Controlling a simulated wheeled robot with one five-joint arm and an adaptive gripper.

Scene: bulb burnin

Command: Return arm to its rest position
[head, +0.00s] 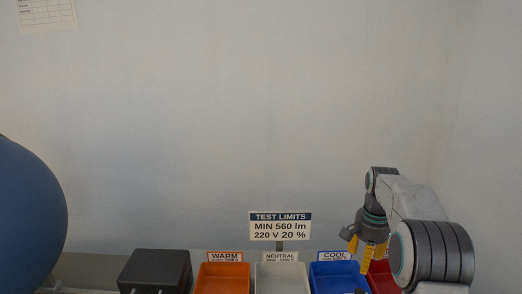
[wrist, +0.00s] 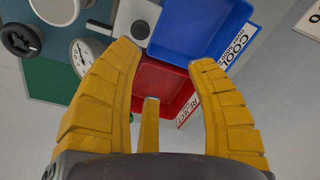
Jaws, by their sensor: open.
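My gripper (head: 370,250) has yellow fingers and hangs from my raised arm at the right of the head view, pointing down. In the wrist view my gripper (wrist: 165,80) has its fingers spread wide apart with nothing between them. Beyond the fingers lie a red bin (wrist: 160,85) labelled REJECT and a blue bin (wrist: 195,25) labelled COOL. In the head view the fingers overlap the right side of the blue COOL bin (head: 337,281) and the left part of the red bin (head: 384,279). Both bins look empty where visible.
An orange WARM bin (head: 222,279) and a white NEUTRAL bin (head: 282,279) stand left of the blue bin. A test limits sign (head: 280,226) stands behind them. A dark box (head: 156,271) and a large blue sphere (head: 28,215) are at left. A dial gauge (wrist: 84,52) shows in the wrist view.

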